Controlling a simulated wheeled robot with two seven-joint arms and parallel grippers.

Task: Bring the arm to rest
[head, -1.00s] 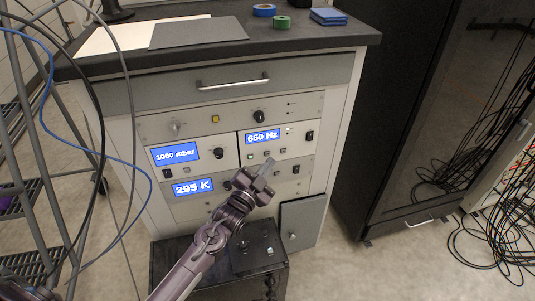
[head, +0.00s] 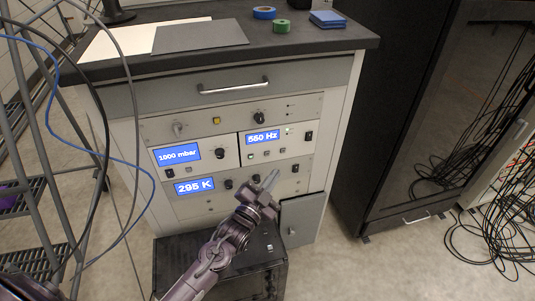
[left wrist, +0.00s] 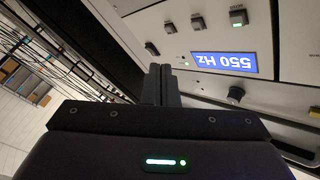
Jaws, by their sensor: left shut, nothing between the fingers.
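My left arm comes up from the bottom of the head view. Its gripper (head: 269,183) is shut and empty, in front of the lower right part of the instrument panel, apart from the 550 Hz unit above it. In the left wrist view the fingers (left wrist: 161,84) are together, with the 550 Hz display (left wrist: 222,60) upside down beyond them. My right gripper is in neither view.
The cabinet holds panels reading 1000 mbar (head: 177,154), 550 Hz (head: 262,137) and 295 K (head: 193,187). A black box (head: 170,262) stands below. A metal frame with cables is at left; a dark rack (head: 400,120) is at right.

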